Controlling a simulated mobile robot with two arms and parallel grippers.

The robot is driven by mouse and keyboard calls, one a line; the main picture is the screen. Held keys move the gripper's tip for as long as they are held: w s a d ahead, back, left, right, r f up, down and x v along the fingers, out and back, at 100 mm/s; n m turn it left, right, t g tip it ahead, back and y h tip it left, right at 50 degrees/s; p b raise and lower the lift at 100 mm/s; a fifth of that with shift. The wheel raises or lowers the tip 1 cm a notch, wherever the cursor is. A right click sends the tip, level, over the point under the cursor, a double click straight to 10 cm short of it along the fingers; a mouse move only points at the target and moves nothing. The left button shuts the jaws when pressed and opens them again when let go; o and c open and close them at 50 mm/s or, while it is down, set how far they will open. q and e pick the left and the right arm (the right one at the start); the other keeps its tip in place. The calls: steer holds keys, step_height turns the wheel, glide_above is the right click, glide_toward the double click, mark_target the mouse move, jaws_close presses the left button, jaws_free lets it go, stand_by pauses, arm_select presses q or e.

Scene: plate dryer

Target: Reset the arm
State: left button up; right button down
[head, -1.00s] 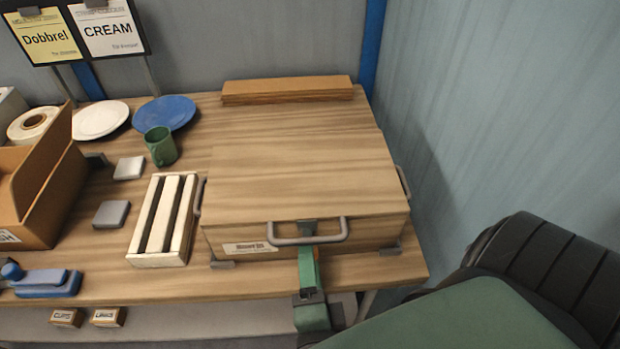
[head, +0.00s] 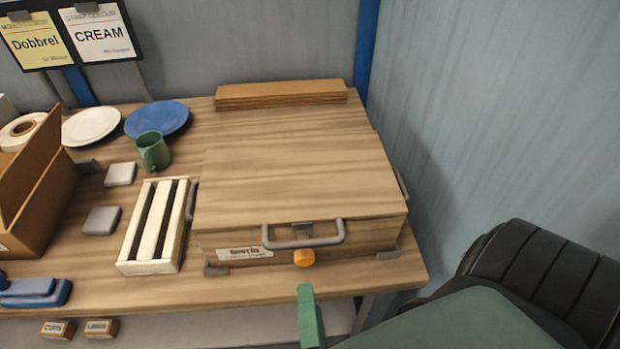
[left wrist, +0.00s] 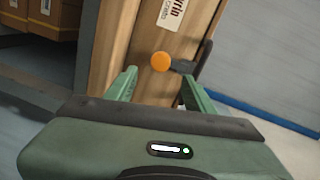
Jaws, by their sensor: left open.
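My left gripper (head: 311,316) shows at the bottom of the head view as a green finger, below and in front of the wooden box's front edge. In the left wrist view its two green fingers (left wrist: 158,88) are apart with nothing between them. The wooden box (head: 295,180) sits closed on the table, with a grey handle (head: 303,238) on its front. A round orange knob (head: 304,257) shows just under the handle; it also shows in the left wrist view (left wrist: 161,62), beyond the fingertips. My right gripper is not in view.
A slatted white rack (head: 152,226), green mug (head: 154,151), blue plate (head: 157,119) and white plate (head: 91,125) stand left of the box. A stack of brown boards (head: 281,94) lies behind it. A wall (head: 500,110) closes the right side.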

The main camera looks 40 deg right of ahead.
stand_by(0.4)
arm_select(q)
steer(key=w+a+f+n+g+y, duration=0.1)
steer(key=w+a+f+n+y, duration=0.25)
steer(key=a, duration=0.35)
steer(key=w+a+f+n+g+y, duration=0.25)
steer(key=a+f+n, duration=0.2)
steer(key=a, duration=0.25)
steer(key=w+a+f+n+y, duration=0.3)
steer(key=a+f, duration=0.2)
steer(key=a, duration=0.2)
steer(key=s+a+f+n+g, duration=0.25)
steer(key=a+n+g, duration=0.2)
steer(key=a, duration=0.25)
steer(key=s+a+f+n+g, duration=0.1)
steer(key=s+a+n+g, duration=0.2)
steer(key=a+n, duration=0.35)
step_height(320, 180, down, 26)
steer(key=s+m, duration=0.1)
steer(key=m, duration=0.1)
steer(key=s+a+f+g, duration=0.1)
steer(key=s+f, duration=0.7)
steer(key=s+a+f+g, duration=0.1)
steer(key=s+a+f, duration=0.1)
steer(key=s+f, duration=0.6)
steer(key=shift+s+a+f, duration=0.3)
steer(key=shift+s+f, duration=0.1)
steer(key=shift+s, duration=0.25)
